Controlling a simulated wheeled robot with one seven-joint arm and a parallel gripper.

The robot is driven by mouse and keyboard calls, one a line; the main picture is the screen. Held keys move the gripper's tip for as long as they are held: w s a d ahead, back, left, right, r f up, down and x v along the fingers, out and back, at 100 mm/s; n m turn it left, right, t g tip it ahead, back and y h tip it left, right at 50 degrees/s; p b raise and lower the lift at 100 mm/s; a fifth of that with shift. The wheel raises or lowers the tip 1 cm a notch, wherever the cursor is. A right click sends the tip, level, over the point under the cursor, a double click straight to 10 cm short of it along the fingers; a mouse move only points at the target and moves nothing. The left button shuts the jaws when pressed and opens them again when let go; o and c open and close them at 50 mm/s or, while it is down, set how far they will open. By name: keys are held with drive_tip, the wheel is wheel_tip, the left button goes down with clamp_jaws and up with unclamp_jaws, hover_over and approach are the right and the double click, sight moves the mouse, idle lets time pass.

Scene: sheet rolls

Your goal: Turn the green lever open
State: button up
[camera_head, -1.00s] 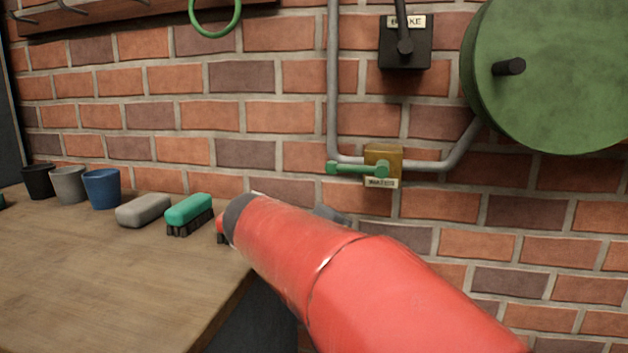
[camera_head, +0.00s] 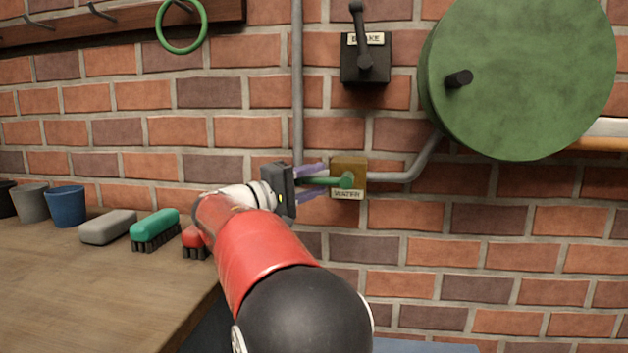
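The green lever (camera_head: 343,181) sits on a brass valve box (camera_head: 351,164) on the brick wall, above a label reading WATER. The lever lies about horizontal and points left from its pivot. My gripper (camera_head: 319,183) is at the lever's left part, with one purple finger above the lever and one below. The fingers are spread, and gaps show between them and the lever. The lever's left end is partly hidden by my gripper's dark body. Whether a finger touches the lever at depth I cannot tell.
A grey pipe (camera_head: 298,80) runs down to the valve and on to a green reel (camera_head: 520,80) with a black knob. A BRAKE lever box (camera_head: 365,62) is above. A wooden bench (camera_head: 80,290) at left holds brushes and cups. A green ring (camera_head: 204,28) hangs upper left.

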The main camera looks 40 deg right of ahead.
drive_tip(key=shift+d, duration=0.3)
clamp_jaws()
